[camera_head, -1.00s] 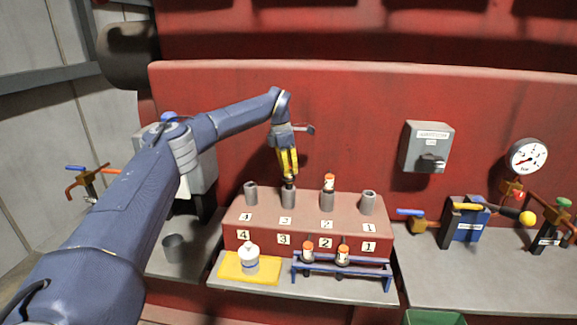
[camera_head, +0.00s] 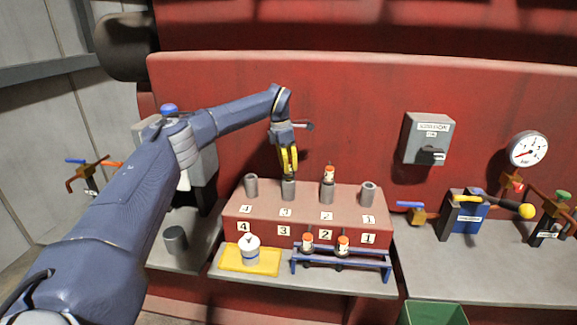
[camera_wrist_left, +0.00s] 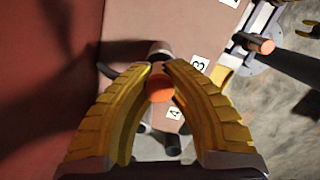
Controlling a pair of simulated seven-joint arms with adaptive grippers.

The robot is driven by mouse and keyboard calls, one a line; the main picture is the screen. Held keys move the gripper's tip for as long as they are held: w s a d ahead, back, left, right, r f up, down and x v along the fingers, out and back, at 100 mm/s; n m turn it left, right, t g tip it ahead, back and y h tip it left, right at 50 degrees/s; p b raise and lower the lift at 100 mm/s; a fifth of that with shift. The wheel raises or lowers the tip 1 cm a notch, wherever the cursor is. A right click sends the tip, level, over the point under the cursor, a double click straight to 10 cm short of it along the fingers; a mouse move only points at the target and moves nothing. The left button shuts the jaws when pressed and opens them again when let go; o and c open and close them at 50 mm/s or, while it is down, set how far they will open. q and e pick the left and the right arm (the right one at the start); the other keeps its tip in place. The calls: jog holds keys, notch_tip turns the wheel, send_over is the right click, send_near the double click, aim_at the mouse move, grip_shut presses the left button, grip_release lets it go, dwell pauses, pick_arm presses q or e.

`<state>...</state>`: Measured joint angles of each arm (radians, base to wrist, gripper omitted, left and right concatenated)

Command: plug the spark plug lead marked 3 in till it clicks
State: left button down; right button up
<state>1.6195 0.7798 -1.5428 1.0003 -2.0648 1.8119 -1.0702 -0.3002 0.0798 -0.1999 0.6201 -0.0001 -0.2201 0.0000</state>
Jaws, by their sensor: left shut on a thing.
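My left gripper (camera_head: 289,172) is shut on a spark plug lead with an orange cap (camera_wrist_left: 160,86). It holds the lead upright over the grey tube marked 3 (camera_head: 288,190) on the red engine block (camera_head: 303,208). The fingertips are close above the tube's rim. The lead's lower end is hidden, so I cannot tell how deep it sits. The mark on its cap is not readable. Another orange-capped lead (camera_head: 329,173) stands in tube 2. Tubes 1 (camera_head: 368,194) and 4 (camera_head: 251,187) have no lead. My right gripper is not in view.
Two orange-capped leads (camera_head: 308,240) (camera_head: 343,244) stand in the blue rack (camera_head: 375,262) in front of the block. A white bottle (camera_head: 249,250) stands on a yellow pad (camera_head: 232,262). A grey switch box (camera_head: 427,138) is on the wall at right. A green bin (camera_head: 435,315) is below.

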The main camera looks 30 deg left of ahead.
pick_arm(q)
jog(key=shift+f, duration=0.8)
dwell(0.4)
jog(key=c, duration=1.3)
grip_release()
jog(key=shift+c, duration=0.2)
jog(key=shift+r, duration=0.15)
notch_tip(320, 180, up, 12)
jog(key=s+a, duration=0.1)
jog(key=shift+s+a+f, duration=0.15)
jog(key=shift+s+f, duration=0.05)
jog(key=shift+s, duration=0.05)
